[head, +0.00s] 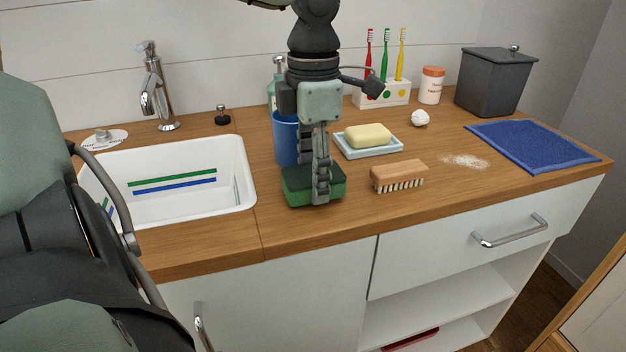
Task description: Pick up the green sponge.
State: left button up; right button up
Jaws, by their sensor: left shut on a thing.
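The green sponge (298,190), a block with a darker green top, is at the counter between the sink and the wooden brush. My left gripper (322,188) comes down on it from above, pointing downward, and its fingers are shut on the sponge. One finger covers part of the sponge's front. I cannot tell whether the sponge's underside touches the counter. My right gripper is not in view.
A blue cup (286,140) stands close behind the sponge. A soap dish (351,153) with yellow soap and a brush (398,174) lie to the right. The sink (238,180) is left. The drawer (440,260) looks shut. The counter's right front is clear.

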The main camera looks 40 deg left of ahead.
pick_arm(q)
notch_tip(320, 180, up, 17)
dwell(0.4)
jog(key=shift+o, duration=0.6)
